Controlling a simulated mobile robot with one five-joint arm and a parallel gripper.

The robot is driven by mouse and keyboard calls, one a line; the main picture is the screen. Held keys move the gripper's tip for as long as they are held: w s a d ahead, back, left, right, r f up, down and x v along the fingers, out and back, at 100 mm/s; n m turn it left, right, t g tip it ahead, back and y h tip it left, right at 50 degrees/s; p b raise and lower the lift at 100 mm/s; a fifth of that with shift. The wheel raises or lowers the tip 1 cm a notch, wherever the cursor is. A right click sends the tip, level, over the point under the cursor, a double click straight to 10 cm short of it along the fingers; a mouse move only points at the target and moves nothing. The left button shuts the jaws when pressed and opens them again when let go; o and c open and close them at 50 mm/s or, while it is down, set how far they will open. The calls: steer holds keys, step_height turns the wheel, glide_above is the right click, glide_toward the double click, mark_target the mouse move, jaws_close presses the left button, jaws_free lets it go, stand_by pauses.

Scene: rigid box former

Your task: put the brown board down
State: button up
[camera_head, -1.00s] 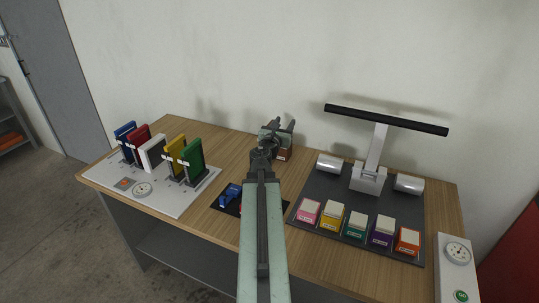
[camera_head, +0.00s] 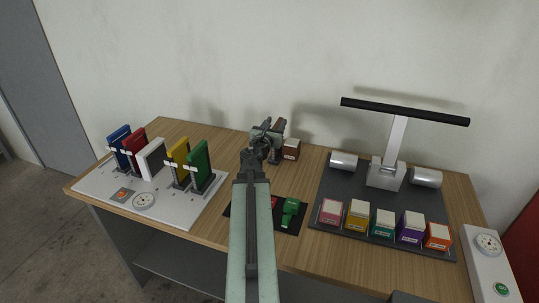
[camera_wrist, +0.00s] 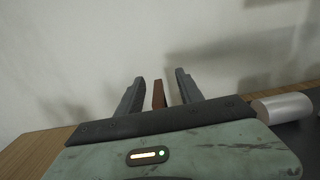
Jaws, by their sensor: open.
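The brown board (camera_wrist: 158,94) stands upright between the two fingers of my gripper (camera_wrist: 157,92) in the wrist view, with a gap visible on each side. My gripper is open. In the head view my gripper (camera_head: 267,130) is over the back middle of the wooden table, near the wall. A narrow brown strip of the board (camera_head: 281,125) shows just behind the fingers. Its lower end is hidden by my gripper, so I cannot tell what it rests on.
A brown box with a pale top (camera_head: 291,152) stands right of my gripper. Coloured boards stand on a white panel (camera_head: 105,190) at left. A dark mat (camera_head: 290,228) holds a green part. Several coloured boxes and a tall black-barred stand (camera_head: 398,145) are on a grey plate at right.

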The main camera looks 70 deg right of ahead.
steer(key=shift+w+d+f+b, duration=0.15)
steer(key=shift+d+f+b, duration=0.3)
steer(key=shift+f+b, duration=0.55)
steer(key=shift+w+d+f+b, duration=0.2)
steer(key=shift+d+f+b, duration=0.3)
steer(key=shift+f+b, duration=0.5)
steer(key=shift+w+d+f+b, duration=0.15)
steer(key=shift+d+f+b, duration=0.45)
steer(key=shift+f, duration=0.6)
steer(key=d, duration=0.2)
steer(key=w+d, duration=0.1)
steer(key=d, duration=0.1)
steer(key=shift+d, duration=0.4)
steer(key=shift+a, duration=0.1)
jaws_close()
